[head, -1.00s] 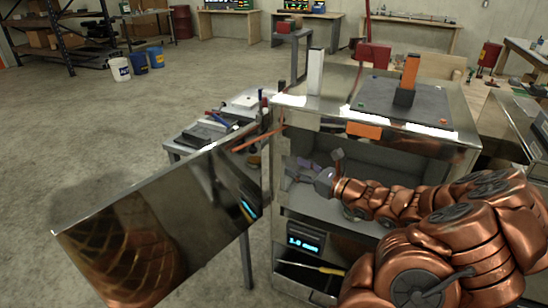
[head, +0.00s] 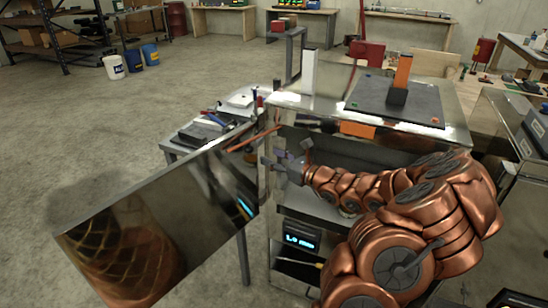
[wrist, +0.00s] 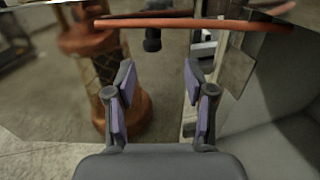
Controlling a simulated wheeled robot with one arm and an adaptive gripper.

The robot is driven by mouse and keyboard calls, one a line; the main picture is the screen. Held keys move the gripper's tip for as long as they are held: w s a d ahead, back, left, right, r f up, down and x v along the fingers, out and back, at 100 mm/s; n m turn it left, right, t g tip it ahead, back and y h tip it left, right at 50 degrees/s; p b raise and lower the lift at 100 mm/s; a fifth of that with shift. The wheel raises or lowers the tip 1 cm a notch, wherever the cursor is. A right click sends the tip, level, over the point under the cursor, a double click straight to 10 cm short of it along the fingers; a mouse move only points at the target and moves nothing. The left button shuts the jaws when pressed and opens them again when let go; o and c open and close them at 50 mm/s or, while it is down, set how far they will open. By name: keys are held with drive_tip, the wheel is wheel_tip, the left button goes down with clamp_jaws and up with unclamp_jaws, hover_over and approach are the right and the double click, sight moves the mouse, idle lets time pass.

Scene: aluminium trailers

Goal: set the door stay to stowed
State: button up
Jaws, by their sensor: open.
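The door stay looks to be the thin orange-red bar (head: 262,137) running between the top of the open mirrored door (head: 160,215) and the metal cabinet (head: 285,115). In the wrist view the bar (wrist: 185,22) crosses the top of the picture, beyond my fingertips. My gripper (head: 270,166) is at the left edge of the cabinet opening, near the door's hinge side and below the bar. In the wrist view my gripper (wrist: 160,75) has its two fingers apart with nothing between them. The bar's end fittings are not clear.
The cabinet top holds a dark plate (head: 398,100) with an orange-topped post, and a white block (head: 308,70). A screwdriver (head: 300,262) lies below the display (head: 300,240). A table with tools (head: 205,135) stands behind the door. Floor at left is clear.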

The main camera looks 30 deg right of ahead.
clamp_jaws()
idle(0.4)
idle(0.4)
unclamp_jaws()
idle(0.4)
drive_tip(key=shift+s, duration=0.1)
drive_tip(key=v, duration=1.1)
drive_tip(key=shift+s+d, duration=0.15)
drive_tip(key=shift+s, duration=0.25)
drive_tip(key=shift+c, duration=0.3)
